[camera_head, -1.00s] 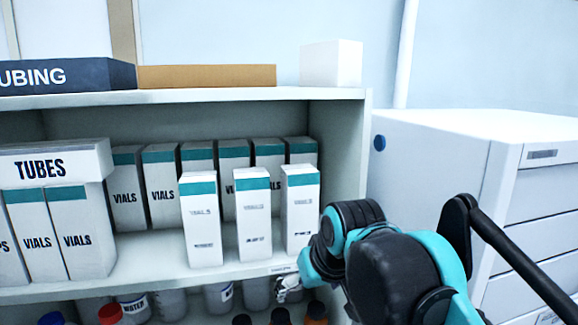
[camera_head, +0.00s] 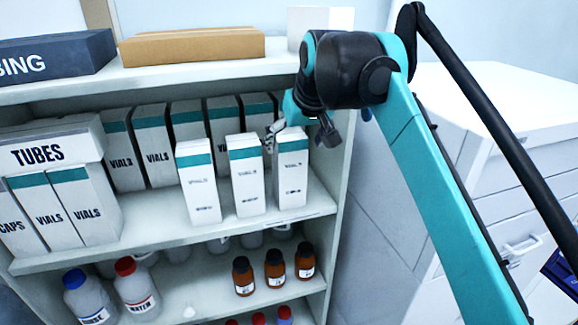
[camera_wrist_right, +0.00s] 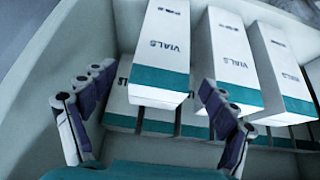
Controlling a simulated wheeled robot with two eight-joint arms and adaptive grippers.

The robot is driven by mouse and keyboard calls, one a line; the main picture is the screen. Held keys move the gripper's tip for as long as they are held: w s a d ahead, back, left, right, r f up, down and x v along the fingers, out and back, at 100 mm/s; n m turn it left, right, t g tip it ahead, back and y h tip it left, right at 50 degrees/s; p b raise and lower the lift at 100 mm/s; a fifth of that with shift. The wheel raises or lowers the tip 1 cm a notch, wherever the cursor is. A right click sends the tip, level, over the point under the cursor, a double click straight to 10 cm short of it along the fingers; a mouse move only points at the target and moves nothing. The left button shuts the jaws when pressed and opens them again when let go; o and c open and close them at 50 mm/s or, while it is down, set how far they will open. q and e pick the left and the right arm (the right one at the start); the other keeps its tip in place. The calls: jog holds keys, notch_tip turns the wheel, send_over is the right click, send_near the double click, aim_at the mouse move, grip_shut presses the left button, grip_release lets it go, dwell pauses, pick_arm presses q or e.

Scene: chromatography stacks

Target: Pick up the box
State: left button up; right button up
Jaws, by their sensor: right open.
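Three white boxes with teal top bands stand in a front row on the middle shelf. The rightmost front box (camera_head: 292,174) is upright, beside the middle front box (camera_head: 246,178) and the left front box (camera_head: 198,185). My right gripper (camera_head: 300,138) is open at the top of the rightmost box, partly hidden by my wrist. In the right wrist view the open fingers of the gripper (camera_wrist_right: 153,82) lie on either side of a box marked VIALS (camera_wrist_right: 162,45). I cannot tell whether they touch it. My left gripper is not in view.
More VIALS boxes (camera_head: 152,140) stand close behind the front row. A TUBES box (camera_head: 48,145) lies on boxes at the left. The upper shelf (camera_head: 200,75) hangs above. Several bottles (camera_head: 275,270) fill the shelf below. A white drawer cabinet (camera_head: 470,110) stands at the right.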

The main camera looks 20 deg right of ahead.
aim_at(291, 136)
jog(key=shift+w+r, duration=0.15)
jog(key=shift+w, duration=0.35)
jog(key=w+f, duration=0.1)
jog(key=w, duration=0.1)
jog(key=w+f+p, duration=0.1)
jog(key=w+f, duration=0.1)
jog(key=shift+a, duration=0.1)
jog(key=shift+s+r, duration=0.15)
jog(key=shift+s, duration=0.15)
jog(key=c, duration=1.8)
jog(key=shift+c, duration=0.2)
jog(key=shift+w+r, duration=0.1)
jog(key=shift+r, duration=0.05)
